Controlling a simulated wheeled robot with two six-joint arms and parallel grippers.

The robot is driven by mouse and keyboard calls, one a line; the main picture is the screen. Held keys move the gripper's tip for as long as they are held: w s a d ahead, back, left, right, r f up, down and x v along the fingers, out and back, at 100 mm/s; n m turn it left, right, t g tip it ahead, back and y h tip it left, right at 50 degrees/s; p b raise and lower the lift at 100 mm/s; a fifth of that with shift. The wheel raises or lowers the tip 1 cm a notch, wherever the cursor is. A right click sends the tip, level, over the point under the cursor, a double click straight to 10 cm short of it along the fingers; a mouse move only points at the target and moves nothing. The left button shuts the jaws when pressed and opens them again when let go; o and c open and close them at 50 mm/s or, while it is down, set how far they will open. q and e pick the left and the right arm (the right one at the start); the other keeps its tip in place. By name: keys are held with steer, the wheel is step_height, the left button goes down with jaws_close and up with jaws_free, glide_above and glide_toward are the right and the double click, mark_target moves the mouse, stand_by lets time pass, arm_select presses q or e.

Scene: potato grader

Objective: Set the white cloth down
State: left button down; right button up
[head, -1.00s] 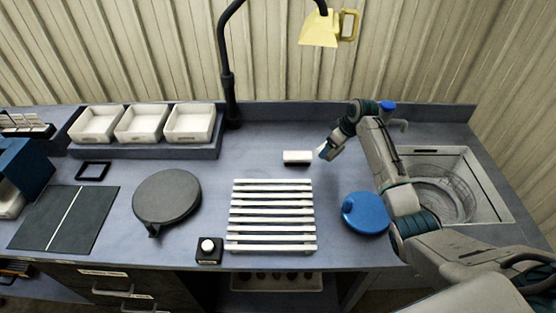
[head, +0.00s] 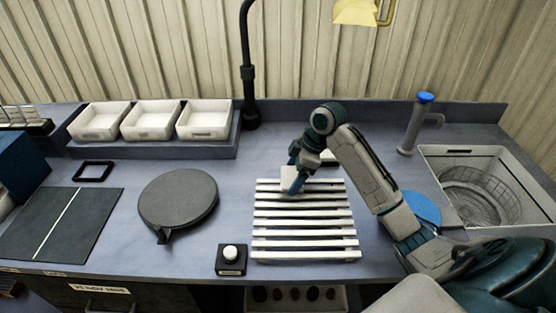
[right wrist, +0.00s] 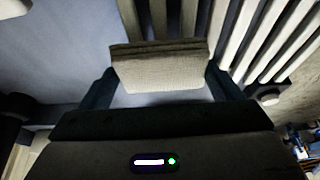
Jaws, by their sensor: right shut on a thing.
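The white cloth (head: 288,174) is a folded pad held in my right gripper (head: 297,177), at the back left of the white slatted rack (head: 305,222). In the right wrist view the cloth (right wrist: 160,72) sits between the two dark fingers, which close on its sides; the slats (right wrist: 255,35) show behind it. Whether the cloth touches the slats is not clear. Part of the cloth is hidden by the gripper in the head view. My left gripper is not in view.
A small white-topped block (head: 328,157) is partly hidden behind my right gripper. A round dark plate (head: 178,198) and a black box with a white button (head: 231,257) stand left of the rack. A blue lid (head: 422,208) and a wire-basket sink (head: 478,185) lie right.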

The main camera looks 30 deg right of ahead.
steer(key=w+d+p, duration=0.1)
steer(key=w+d, duration=0.1)
steer(key=w, duration=0.2)
steer(key=w+d+f+p, duration=0.1)
steer(key=w+d, duration=0.1)
steer(key=w, duration=0.2)
steer(key=w+d+p, duration=0.1)
steer(key=w+d, duration=0.1)
steer(key=w, duration=0.3)
steer(key=shift+d+f+p, duration=0.15)
steer(key=shift+d+p, duration=0.1)
steer(key=shift+p, duration=0.15)
steer(key=shift+w, duration=0.15)
steer(key=shift+f+p, duration=0.4)
step_height(320, 180, down, 2)
steer(key=shift+f+p, duration=0.1)
steer(key=shift+p, duration=0.5)
steer(key=shift+f, duration=0.25)
steer(key=shift+f, duration=0.1)
